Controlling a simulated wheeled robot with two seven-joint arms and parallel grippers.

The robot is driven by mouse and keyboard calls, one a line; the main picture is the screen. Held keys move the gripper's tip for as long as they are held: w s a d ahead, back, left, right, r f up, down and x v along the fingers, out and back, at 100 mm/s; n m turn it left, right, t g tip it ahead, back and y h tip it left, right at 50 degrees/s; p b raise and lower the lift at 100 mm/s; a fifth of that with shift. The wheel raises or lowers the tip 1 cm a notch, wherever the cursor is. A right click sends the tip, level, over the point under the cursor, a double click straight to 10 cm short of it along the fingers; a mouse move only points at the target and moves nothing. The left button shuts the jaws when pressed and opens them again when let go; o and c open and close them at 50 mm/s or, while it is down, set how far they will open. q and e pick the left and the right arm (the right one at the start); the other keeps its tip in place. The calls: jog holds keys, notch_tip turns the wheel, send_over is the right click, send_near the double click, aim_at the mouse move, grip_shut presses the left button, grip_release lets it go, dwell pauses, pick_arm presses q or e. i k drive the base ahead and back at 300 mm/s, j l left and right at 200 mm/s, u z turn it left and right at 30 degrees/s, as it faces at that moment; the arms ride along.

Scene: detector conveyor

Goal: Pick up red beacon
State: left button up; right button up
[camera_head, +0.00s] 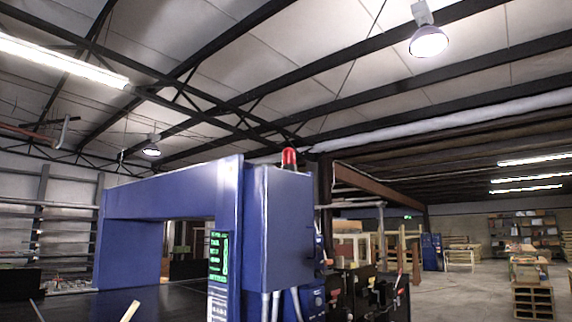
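The red beacon (289,158) stands upright on top of the blue detector housing (277,215), near the middle of the head view. It has a red dome on a dark base. No gripper is near it, and neither of my grippers shows in this view.
The blue detector arch (160,190) spans a dark conveyor belt (95,305) at the lower left. A green-lit screen (219,255) is on the housing's front. Dark equipment (365,293) stands right of it. Open floor (465,297) and wooden pallets (533,300) lie further right.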

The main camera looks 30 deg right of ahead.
aim_at(288, 158)
jog(key=i, duration=0.2)
jog(key=i+l+z, duration=0.1)
jog(key=i+z, duration=0.5)
jog(key=z, duration=0.65)
